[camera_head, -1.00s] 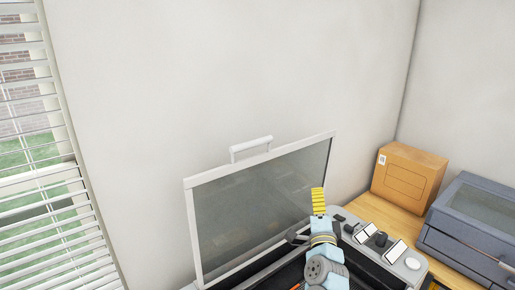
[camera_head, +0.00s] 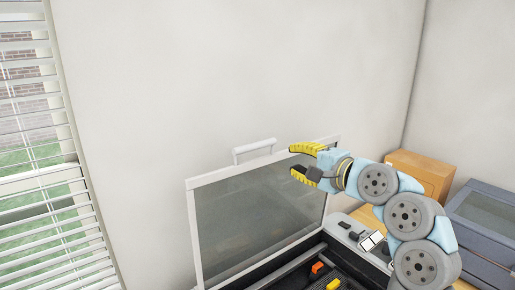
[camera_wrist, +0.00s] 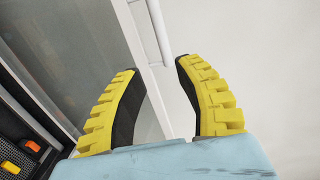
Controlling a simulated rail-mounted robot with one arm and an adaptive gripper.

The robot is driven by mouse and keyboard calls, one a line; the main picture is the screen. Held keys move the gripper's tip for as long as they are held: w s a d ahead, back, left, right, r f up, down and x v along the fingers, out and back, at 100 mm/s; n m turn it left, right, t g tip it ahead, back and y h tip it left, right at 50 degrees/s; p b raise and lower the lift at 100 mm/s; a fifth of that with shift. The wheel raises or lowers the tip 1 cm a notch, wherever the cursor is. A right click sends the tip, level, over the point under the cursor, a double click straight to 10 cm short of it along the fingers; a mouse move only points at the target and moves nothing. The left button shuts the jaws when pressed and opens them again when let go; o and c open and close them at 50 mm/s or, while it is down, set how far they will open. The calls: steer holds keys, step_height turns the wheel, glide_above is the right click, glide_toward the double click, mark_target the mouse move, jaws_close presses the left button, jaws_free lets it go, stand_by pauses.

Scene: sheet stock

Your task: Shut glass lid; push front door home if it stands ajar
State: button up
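The glass lid (camera_head: 260,215) stands raised, nearly upright, with a white frame and a white handle (camera_head: 254,149) on its top edge. Its glass (camera_wrist: 60,50), frame and the handle (camera_wrist: 157,30) also show in the wrist view. My gripper (camera_head: 298,163) has yellow-and-black fingers, spread apart and empty, near the lid's upper right corner and right of the handle. In the wrist view my gripper (camera_wrist: 155,75) has its fingers apart below the handle; contact with the lid cannot be told. The front door is not in view.
The machine's dark bed (camera_head: 300,280) holds an orange piece (camera_head: 317,267) and a yellow piece (camera_head: 334,284). A control panel (camera_head: 368,240) is on its right. An orange box (camera_head: 420,170) and a blue-grey case (camera_head: 485,225) stand on the right. A wall is behind.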

mark_target(258, 147)
steer(key=p+x, duration=0.1)
steer(key=x, duration=0.6)
steer(key=p+x, duration=0.2)
steer(key=x, duration=0.5)
steer(key=shift+w+a+r, duration=0.15)
steer(key=shift+w+a, duration=0.1)
steer(key=shift+w, duration=0.1)
steer(key=shift+p+x, duration=0.5)
steer(key=shift+x, duration=0.65)
jaws_close()
